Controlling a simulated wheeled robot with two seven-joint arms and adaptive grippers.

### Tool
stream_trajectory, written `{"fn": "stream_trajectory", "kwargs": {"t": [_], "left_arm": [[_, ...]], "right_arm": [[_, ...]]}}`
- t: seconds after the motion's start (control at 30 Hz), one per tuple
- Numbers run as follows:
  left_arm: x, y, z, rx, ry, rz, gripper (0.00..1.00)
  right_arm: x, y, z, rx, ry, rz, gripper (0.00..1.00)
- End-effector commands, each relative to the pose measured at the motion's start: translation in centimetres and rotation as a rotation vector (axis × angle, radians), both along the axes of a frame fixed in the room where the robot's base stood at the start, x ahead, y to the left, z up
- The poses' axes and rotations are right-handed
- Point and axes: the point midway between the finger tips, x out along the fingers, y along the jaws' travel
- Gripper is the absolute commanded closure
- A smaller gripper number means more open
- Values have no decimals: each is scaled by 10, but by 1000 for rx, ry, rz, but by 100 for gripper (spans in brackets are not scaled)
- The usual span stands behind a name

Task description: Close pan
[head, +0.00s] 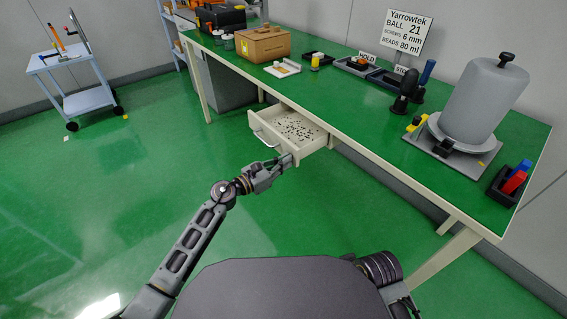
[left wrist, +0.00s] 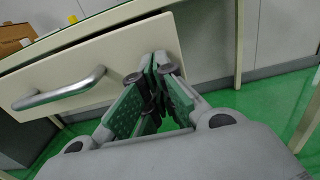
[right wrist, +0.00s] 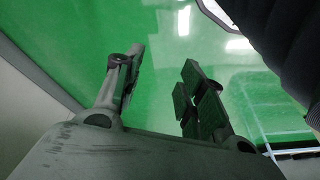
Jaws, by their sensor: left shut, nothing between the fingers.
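The pan appears to be the cream drawer (head: 262,140) under the green-topped table; it is pulled out, with many small dark pieces inside. Its grey bar handle (head: 266,139) is on the front face and shows large in the left wrist view (left wrist: 60,90). My left gripper (head: 287,162) is shut and empty at the right part of the drawer front, beside the handle. In the left wrist view its fingertips (left wrist: 152,70) overlap the front panel; I cannot tell whether they touch. My right gripper (right wrist: 163,70) is open and empty above the green floor.
On the table (head: 330,91) are a cardboard box (head: 263,45), black trays (head: 358,66), a large grey cylinder (head: 484,100) and a black holder (head: 508,186). A table leg (head: 455,258) stands right. A trolley (head: 75,85) is far left. Floor before the drawer is clear.

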Motion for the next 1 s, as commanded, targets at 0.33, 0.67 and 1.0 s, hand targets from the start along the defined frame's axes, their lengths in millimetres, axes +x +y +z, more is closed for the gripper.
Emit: {"fn": "stream_trajectory", "kwargs": {"t": [0.33,0.67,1.0], "left_arm": [[8,-11,0,-1,-1,-1,100],[33,-45,0,1,-3,-1,100],[65,-88,-1,0,-3,0,100]], "right_arm": [[-1,0,-1,1,1,0,60],[2,4,8,24,-32,0,60],[5,16,-40,77,-69,-4,60]]}}
